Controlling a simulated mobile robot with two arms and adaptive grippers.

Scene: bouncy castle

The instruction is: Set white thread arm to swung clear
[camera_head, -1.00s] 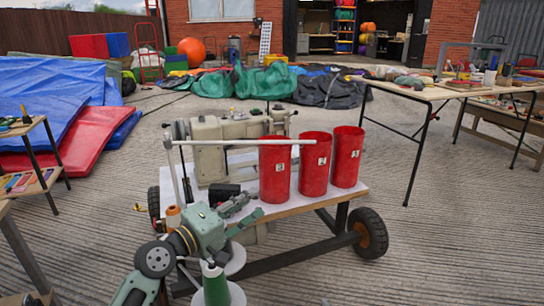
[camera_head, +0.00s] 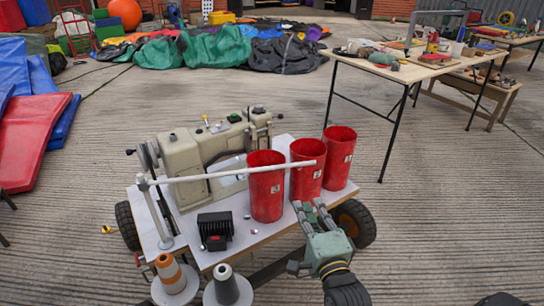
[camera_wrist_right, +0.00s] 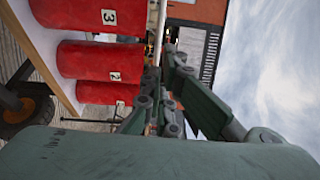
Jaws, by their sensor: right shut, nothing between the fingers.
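The white thread arm (camera_head: 235,173) is a thin white bar on an upright post (camera_head: 158,215) at the left end of the cart. It stretches right across the front of the sewing machine (camera_head: 205,160) and the red cups, its free tip ahead of the middle cup (camera_head: 306,175). My right gripper (camera_head: 308,208) is shut and empty, below and apart from the bar's tip, near the cart's front edge. In the right wrist view its fingers (camera_wrist_right: 163,105) show beside the red cups. My left gripper is not in view.
Two other red cups (camera_head: 266,190) (camera_head: 340,160) stand on the white cart top (camera_head: 262,232). A black ribbed block (camera_head: 215,228) lies near the post. Thread cones (camera_head: 172,278) (camera_head: 228,286) stand at the front. A cluttered table (camera_head: 425,68) stands behind right.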

